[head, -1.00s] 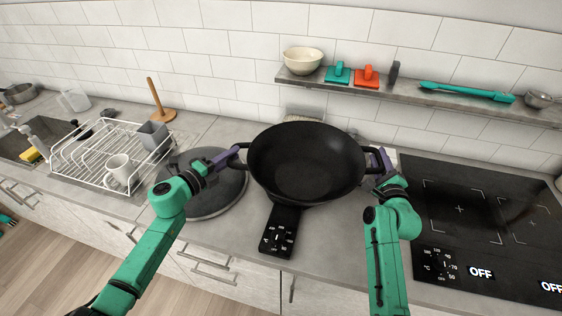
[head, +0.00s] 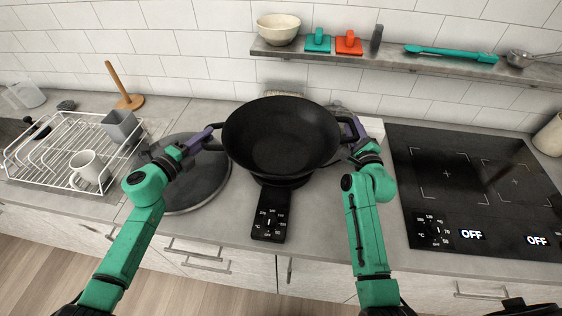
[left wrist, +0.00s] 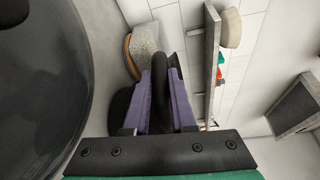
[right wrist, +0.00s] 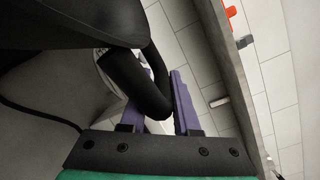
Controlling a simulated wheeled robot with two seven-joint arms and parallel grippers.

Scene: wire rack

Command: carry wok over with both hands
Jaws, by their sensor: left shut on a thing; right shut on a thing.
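The black wok (head: 281,140) is in the middle of the head view, above a small portable cooker with a black control panel (head: 270,212). I cannot tell whether the wok still touches the cooker. My left gripper (head: 211,136) is shut on the wok's left handle, which shows between the purple fingers (left wrist: 162,95) in the left wrist view. My right gripper (head: 354,130) is shut on the right handle, seen as a black loop between the fingers (right wrist: 158,100) in the right wrist view. The wok looks empty and roughly level.
A black built-in hob (head: 470,185) lies to the right, its displays reading OFF. A large round dark lid (head: 190,188) lies left of the cooker. A white dish rack (head: 50,150) with a mug (head: 88,170) stands further left. A shelf (head: 400,62) runs along the wall behind.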

